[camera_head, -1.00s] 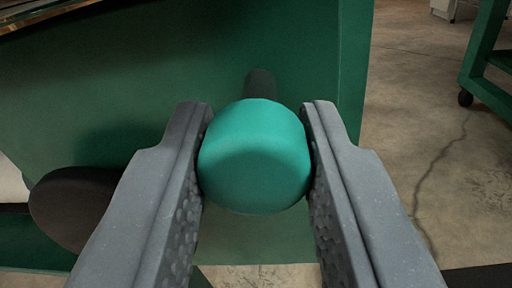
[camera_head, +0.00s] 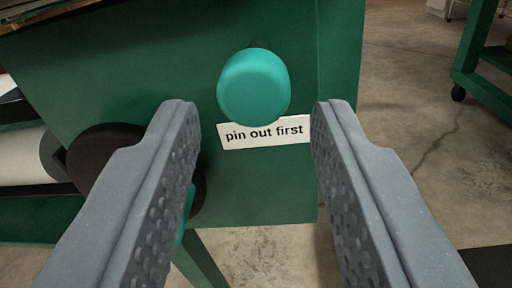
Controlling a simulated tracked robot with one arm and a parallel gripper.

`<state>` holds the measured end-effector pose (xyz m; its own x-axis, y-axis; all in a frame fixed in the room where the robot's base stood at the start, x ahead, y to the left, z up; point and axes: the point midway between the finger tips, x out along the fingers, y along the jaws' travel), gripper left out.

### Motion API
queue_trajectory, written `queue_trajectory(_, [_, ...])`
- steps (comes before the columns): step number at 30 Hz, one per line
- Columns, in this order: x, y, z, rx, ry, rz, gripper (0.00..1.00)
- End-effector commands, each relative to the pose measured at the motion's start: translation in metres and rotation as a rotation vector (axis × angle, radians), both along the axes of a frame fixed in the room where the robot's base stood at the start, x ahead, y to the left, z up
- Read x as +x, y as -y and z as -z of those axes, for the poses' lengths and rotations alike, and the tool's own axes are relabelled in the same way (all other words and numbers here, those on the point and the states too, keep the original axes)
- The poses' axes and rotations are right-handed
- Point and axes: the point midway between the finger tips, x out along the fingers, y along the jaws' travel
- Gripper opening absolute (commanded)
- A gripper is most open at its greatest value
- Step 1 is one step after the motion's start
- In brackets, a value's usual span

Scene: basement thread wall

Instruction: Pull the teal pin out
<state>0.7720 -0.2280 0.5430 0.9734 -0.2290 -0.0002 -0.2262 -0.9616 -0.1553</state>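The teal pin (camera_head: 253,88) has a rounded knob and sits on the front of a green panel (camera_head: 130,70), with a short dark stem partly visible behind the knob. My gripper (camera_head: 245,112) is open, its two grey fingers spread wide to either side and below the knob. Nothing is between the fingers, and neither finger appears to touch the pin. A white label (camera_head: 264,132) reading "pin out first" is on the panel just below the knob.
A dark round part (camera_head: 100,158) is at the left beside my left finger, with a pale roller (camera_head: 22,150) beyond it. A bit of another teal part (camera_head: 186,215) shows behind the left finger. Concrete floor (camera_head: 395,110) lies open at right; a green wheeled frame (camera_head: 478,60) stands there.

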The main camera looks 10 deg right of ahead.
Motion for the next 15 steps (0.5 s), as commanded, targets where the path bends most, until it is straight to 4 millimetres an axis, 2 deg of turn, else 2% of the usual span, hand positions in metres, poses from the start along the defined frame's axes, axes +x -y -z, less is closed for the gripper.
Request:
queue_trajectory(9, [-0.054,-0.013,0.001,0.003,-0.007,0.0,0.35])
queue_trajectory(15, [-0.081,-0.019,0.002,0.002,-0.008,0.001,0.35])
